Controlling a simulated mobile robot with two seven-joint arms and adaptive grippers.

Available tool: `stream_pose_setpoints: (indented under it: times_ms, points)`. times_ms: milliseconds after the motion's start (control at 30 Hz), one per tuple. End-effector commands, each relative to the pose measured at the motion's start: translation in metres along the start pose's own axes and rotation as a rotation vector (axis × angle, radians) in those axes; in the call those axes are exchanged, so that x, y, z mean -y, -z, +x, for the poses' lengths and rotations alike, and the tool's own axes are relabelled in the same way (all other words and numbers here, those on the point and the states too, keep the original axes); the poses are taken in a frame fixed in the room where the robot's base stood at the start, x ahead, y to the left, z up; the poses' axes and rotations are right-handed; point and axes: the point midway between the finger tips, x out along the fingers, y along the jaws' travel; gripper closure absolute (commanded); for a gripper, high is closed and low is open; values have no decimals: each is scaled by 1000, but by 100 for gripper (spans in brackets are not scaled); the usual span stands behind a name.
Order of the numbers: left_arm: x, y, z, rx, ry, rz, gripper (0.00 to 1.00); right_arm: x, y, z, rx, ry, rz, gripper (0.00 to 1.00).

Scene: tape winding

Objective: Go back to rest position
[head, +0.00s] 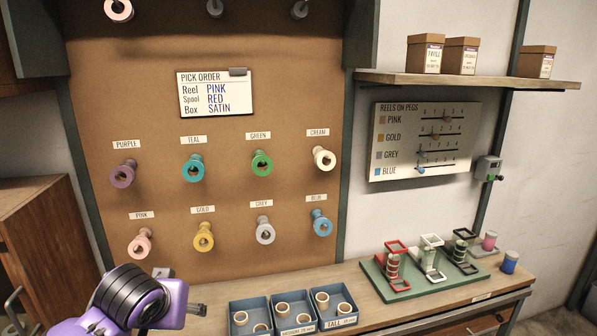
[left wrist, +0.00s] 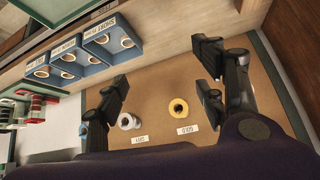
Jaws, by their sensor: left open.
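My left arm enters the head view at the bottom left, in purple and black. My left gripper (head: 196,309) is only partly seen there, low in front of the pegboard (head: 300,150). In the left wrist view my left gripper (left wrist: 158,86) is open, with its two black fingers wide apart and nothing between them. Past the fingers, apart from them, are the gold reel (left wrist: 178,107) and the grey reel (left wrist: 129,121) on their pegs. My right gripper is in neither view.
Reels hang in two labelled rows on the pegboard. Below, blue bins (head: 251,316) with rings stand on the wooden bench (head: 378,316). A green tray (head: 399,292) with spool stands and a blue spool (head: 510,262) sit to the right. A shelf (head: 470,82) holds boxes.

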Motion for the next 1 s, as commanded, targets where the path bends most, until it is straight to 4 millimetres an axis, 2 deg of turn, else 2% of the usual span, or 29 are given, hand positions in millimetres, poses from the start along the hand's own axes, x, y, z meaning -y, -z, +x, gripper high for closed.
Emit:
stream_pose_setpoints:
  times_ms: [33,100,167,200,300,400,600,800,1000]
  points:
    - [-5,-45,10,51,-15,14,36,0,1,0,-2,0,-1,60]
    - [-8,-96,17,102,-27,38,36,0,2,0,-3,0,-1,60]
    - [-11,-140,19,146,-36,52,36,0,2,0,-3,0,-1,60]
    - [-12,-168,18,174,-41,60,36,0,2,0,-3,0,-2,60]
    - [-13,-233,10,242,-47,74,36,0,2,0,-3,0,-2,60]
    - [-12,-286,-4,299,-47,82,36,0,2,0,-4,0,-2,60]
    - [-8,-360,-34,391,-32,86,36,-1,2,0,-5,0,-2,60]
    - [-2,-413,-64,462,-10,85,36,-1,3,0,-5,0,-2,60]
    - [-17,-408,-9,312,-45,88,36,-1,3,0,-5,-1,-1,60]
